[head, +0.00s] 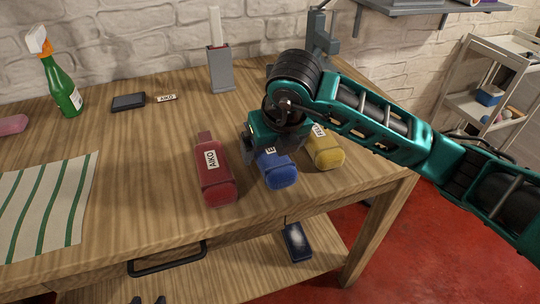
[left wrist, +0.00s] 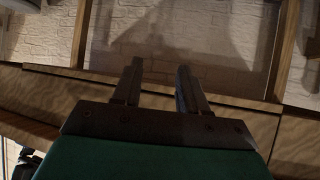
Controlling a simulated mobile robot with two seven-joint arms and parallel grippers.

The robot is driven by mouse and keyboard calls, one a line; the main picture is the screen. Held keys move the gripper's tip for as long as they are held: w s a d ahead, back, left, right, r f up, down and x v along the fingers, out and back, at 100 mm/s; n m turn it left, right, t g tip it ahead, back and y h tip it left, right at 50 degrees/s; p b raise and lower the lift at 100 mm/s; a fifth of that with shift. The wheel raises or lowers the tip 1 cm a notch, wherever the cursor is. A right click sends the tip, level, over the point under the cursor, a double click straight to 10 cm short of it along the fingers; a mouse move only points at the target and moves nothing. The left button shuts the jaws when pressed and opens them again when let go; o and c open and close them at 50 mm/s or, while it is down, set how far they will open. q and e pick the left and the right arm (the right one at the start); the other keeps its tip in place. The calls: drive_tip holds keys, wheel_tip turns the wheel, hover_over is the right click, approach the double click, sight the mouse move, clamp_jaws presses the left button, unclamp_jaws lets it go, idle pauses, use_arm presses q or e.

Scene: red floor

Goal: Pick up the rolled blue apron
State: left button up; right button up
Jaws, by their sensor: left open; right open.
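The rolled blue apron (head: 279,173) lies on the wooden table between a red roll and a yellow roll. Its near end shows in the head view; its far part and most of its label are hidden under my right gripper (head: 268,153). My right gripper is open and low over the blue roll, with a dark finger at its left side. I cannot tell whether it touches the roll. My left gripper (head: 148,300) shows only as two fingertips at the bottom edge, below the table front. In the left wrist view it is open and empty (left wrist: 157,64).
A labelled red roll (head: 215,180) lies close on the left, a yellow roll (head: 325,152) close on the right. A grey holder (head: 220,72) stands behind. A green spray bottle (head: 62,88) and striped cloth (head: 45,205) are at left. A drawer handle (head: 168,258) juts from the front.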

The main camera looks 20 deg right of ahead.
drive_tip(key=shift+w+f, duration=0.15)
drive_tip(key=shift+f, duration=0.25)
drive_tip(key=shift+c, duration=0.2)
drive_tip(key=c, duration=1)
drive_tip(key=shift+r, duration=0.1)
drive_tip(key=shift+c, duration=0.5)
drive_tip(key=shift+r, duration=0.1)
